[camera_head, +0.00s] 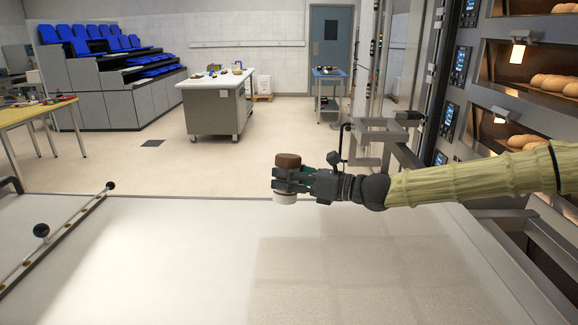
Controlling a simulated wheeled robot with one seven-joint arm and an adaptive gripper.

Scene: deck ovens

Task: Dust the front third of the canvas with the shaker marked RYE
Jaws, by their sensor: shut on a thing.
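My gripper (282,182) is shut around the middle of a shaker (288,161). The shaker's brown end is above the fingers and its white end is below them; it looks about upright. No marking on it can be read. The pale canvas (150,250) fills the foreground. A greyer, speckled area (345,275) covers the right part of the canvas, with visible straight borders. The left part looks bare and bright.
A rail with black knobs (70,232) runs along the canvas's left side. Deck ovens with loaves (555,84) and a metal frame (385,140) stand at the right. Beyond are a work counter (217,105), a yellow table (35,113) and open floor.

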